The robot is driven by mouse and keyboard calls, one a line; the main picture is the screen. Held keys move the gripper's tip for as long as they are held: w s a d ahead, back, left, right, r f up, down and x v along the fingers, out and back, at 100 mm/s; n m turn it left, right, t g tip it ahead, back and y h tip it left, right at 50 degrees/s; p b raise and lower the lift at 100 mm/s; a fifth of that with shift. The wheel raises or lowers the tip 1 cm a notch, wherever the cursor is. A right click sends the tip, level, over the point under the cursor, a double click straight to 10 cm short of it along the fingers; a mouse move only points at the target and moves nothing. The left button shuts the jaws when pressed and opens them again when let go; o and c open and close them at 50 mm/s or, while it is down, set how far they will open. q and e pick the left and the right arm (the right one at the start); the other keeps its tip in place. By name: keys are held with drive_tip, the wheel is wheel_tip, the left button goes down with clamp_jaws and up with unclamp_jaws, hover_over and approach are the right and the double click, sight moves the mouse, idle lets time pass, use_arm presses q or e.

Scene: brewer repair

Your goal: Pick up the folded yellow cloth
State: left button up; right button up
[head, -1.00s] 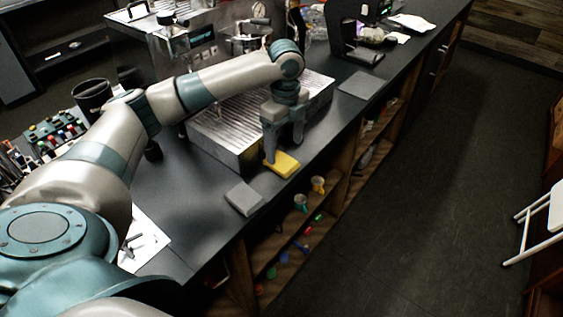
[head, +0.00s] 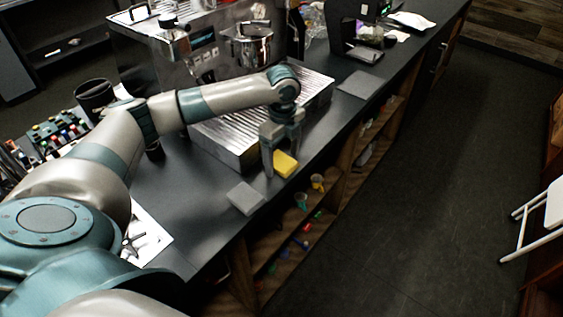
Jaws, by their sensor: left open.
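The folded yellow cloth (head: 287,165) is at the front edge of the dark counter, in front of the ribbed metal tray (head: 222,137). My left gripper (head: 281,164) points down over it, open, with one finger to the left of the cloth and the other at its right rear. The near finger hides part of the cloth. I cannot tell whether the fingers touch it. My right gripper is not in view.
Grey flat pads lie on the counter to the left (head: 246,198) and farther right (head: 359,85) of the cloth. The metal brewer (head: 190,50) stands behind. Open shelves with small cups (head: 317,182) are below the counter edge.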

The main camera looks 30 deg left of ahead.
sight(283, 161)
use_arm(q)
drive_tip(key=c, duration=1.1)
drive_tip(key=shift+r, duration=0.15)
drive_tip(key=shift+w+r+b, duration=0.1)
drive_tip(key=shift+r+b, duration=0.25)
drive_tip(key=shift+r, duration=0.25)
wheel_tip(283, 161, up, 2)
drive_tip(key=shift+r+b, duration=0.2)
drive_tip(key=shift+b, duration=0.35)
drive_tip(key=d+r+b, duration=0.1)
drive_tip(key=d+r, duration=0.1)
drive_tip(key=d, duration=0.2)
drive_tip(key=s+d+r, duration=0.1)
drive_tip(key=d+r, duration=0.1)
drive_tip(key=d, duration=0.1)
drive_tip(key=d+r+b, duration=0.1)
drive_tip(key=d+r, duration=0.2)
drive_tip(key=d, duration=0.1)
drive_tip(key=shift+s+d+r+b, duration=0.1)
drive_tip(key=shift+s+d+b, duration=0.05)
drive_tip(key=shift+d+b, duration=0.2)
